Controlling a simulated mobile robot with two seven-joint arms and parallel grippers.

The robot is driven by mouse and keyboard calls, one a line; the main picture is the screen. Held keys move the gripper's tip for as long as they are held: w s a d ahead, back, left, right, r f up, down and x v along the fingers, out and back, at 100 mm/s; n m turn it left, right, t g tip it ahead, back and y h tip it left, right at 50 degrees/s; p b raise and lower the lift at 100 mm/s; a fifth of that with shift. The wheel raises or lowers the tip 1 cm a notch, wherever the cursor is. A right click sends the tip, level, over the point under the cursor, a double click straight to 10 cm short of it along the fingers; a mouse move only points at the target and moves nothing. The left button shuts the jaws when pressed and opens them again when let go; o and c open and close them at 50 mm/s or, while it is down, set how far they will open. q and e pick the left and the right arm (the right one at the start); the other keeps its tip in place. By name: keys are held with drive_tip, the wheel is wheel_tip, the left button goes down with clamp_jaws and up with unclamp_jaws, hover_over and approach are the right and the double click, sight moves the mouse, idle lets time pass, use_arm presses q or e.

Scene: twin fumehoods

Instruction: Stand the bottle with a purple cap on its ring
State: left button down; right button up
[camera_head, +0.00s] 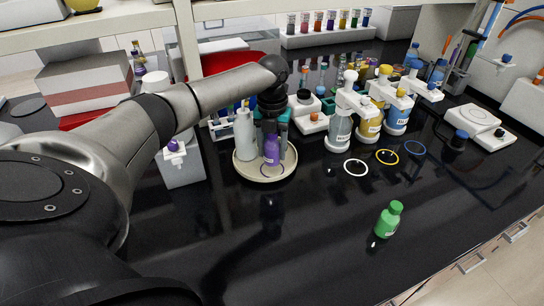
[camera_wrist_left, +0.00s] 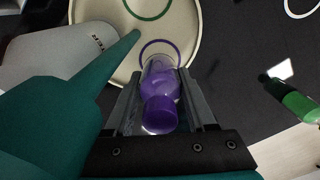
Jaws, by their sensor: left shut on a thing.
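The bottle with a purple cap (camera_head: 271,150) is upright at the front right of a round cream tray (camera_head: 247,174). My left gripper (camera_head: 270,128) comes down over it from above and is shut on it. In the left wrist view the purple cap (camera_wrist_left: 159,114) lies between the two fingers (camera_wrist_left: 160,100). The purple ring (camera_wrist_left: 161,50) is on the tray, just beyond the bottle's base and partly covered by it. Whether the base touches the tray, I cannot tell. My right gripper is not in view.
A white wash bottle (camera_head: 245,134) stands on the tray beside the gripper, and a green ring (camera_wrist_left: 148,8) shows there. White, yellow and blue rings (camera_head: 387,157) lie before several dispenser bottles (camera_head: 369,122).

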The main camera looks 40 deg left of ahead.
use_arm(q)
drive_tip(key=shift+f, duration=1.3)
drive_tip(key=shift+f, duration=0.15)
drive_tip(key=shift+c, duration=1.1)
unclamp_jaws()
wheel_tip(320, 180, up, 12)
drive_tip(key=shift+r+p, duration=0.2)
drive_tip(key=shift+p, duration=0.4)
